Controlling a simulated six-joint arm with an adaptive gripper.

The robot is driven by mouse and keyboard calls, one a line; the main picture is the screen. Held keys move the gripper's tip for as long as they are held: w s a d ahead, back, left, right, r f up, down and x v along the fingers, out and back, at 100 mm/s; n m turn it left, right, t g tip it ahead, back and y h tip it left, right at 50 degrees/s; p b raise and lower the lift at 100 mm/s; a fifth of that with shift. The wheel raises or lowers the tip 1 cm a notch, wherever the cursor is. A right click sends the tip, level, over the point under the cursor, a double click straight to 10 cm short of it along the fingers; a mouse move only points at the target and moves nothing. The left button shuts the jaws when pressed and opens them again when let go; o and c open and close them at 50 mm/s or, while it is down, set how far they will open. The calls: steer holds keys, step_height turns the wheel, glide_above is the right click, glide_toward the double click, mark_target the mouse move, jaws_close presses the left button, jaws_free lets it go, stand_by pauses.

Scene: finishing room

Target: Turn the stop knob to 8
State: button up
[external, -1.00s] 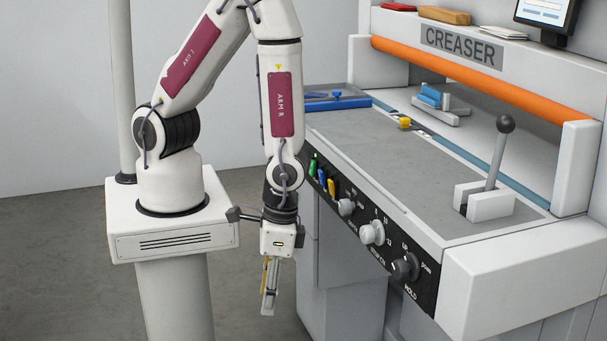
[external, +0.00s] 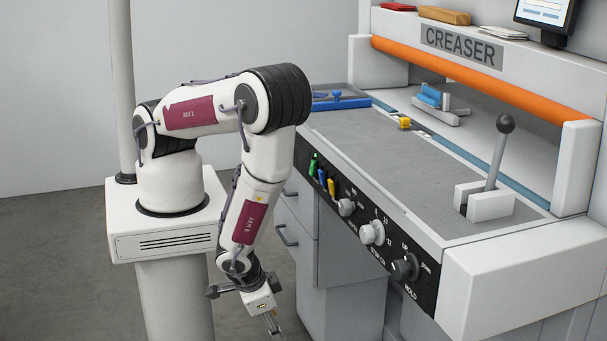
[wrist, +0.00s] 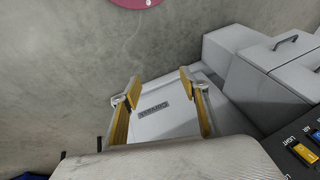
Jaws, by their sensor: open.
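The front panel of the creaser (external: 440,290) carries three round knobs in the external view. The small pale knob (external: 346,207) is at the upper left, a larger white knob (external: 372,232) with numbers around it is in the middle, and a dark knob (external: 405,267) marked UP, DOWN and HOLD is at the lower right. The middle one appears to be the stop knob; its exact setting is too small to read. My gripper (external: 273,325) is open and empty, low in front of the machine, left of and apart from the knobs. Its fingers (wrist: 160,87) show in the wrist view.
Green, blue and yellow switches (external: 322,178) sit left of the knobs. A lever with a dark ball (external: 505,124) stands on the bed at right. Grey drawers with handles (external: 290,235) lie beyond my gripper. Open floor (external: 50,270) is at left.

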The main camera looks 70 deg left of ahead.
steer(key=w+a+t, duration=0.4)
steer(key=w, duration=0.1)
steer(key=n+t+h, duration=0.1)
steer(key=t+h, duration=0.1)
steer(key=t, duration=0.8)
glide_toward(363, 236)
steer(key=w, duration=0.2)
steer(key=shift+w, duration=0.15)
steer(key=shift+w, duration=0.15)
steer(key=shift+w+a, duration=0.2)
steer(key=shift+w, duration=1.65)
steer(key=shift+w+a, duration=0.2)
steer(key=shift+w, duration=1.65)
steer(key=shift+c, duration=0.5)
steer(key=c, duration=1)
